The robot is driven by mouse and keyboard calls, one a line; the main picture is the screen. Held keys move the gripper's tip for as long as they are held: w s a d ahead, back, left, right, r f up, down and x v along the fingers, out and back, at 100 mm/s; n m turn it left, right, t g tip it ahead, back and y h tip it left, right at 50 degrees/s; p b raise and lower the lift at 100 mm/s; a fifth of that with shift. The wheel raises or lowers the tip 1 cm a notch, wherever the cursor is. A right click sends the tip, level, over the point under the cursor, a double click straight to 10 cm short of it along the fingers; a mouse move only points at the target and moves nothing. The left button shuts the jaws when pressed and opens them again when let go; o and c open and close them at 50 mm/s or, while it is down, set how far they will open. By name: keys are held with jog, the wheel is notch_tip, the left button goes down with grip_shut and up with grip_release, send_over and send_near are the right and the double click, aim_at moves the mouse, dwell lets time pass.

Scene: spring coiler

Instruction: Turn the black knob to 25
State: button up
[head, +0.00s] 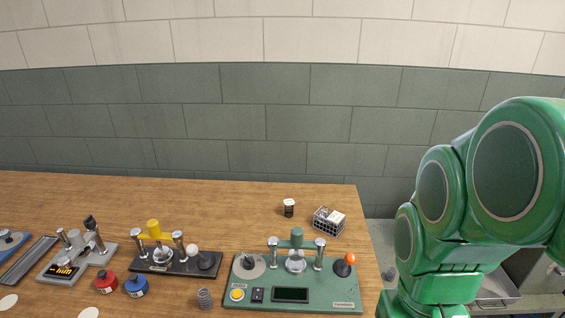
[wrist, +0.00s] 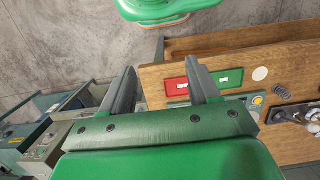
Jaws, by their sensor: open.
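The green spring coiler (head: 325,303) stands near the front of the wooden table, right of centre in the head view. A small dark knob (head: 249,262) sits on a round grey dial plate at its left; its scale is too small to read. A dark round base with an orange ball lever (head: 349,259) is at the machine's right. My gripper (wrist: 161,66) shows in the wrist view, its two grey fingers apart with nothing between them. It is away from the knob and outside the head view, where my green arm stands at the right.
A loose spring (head: 204,298) lies between. A wire basket (head: 328,221) and small jar (head: 289,207) are behind. Red (wrist: 176,86) and green (wrist: 229,78) panels show in the wrist view.

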jog(key=w+a+r+n, duration=0.2)
jog(key=w+a+n, duration=0.25)
jog(key=w, duration=0.55)
jog(key=w+a+r+n, duration=0.2)
jog(key=w+a+n, duration=0.25)
jog(key=w, duration=0.55)
jog(key=n+t, duration=0.2)
jog(key=n, duration=0.7)
send_over(249, 258)
notch_tip(249, 258, down, 4)
notch_tip(249, 258, down, 23)
jog(key=shift+r, duration=0.1)
jog(key=shift+c, duration=0.3)
jog(key=c, duration=1)
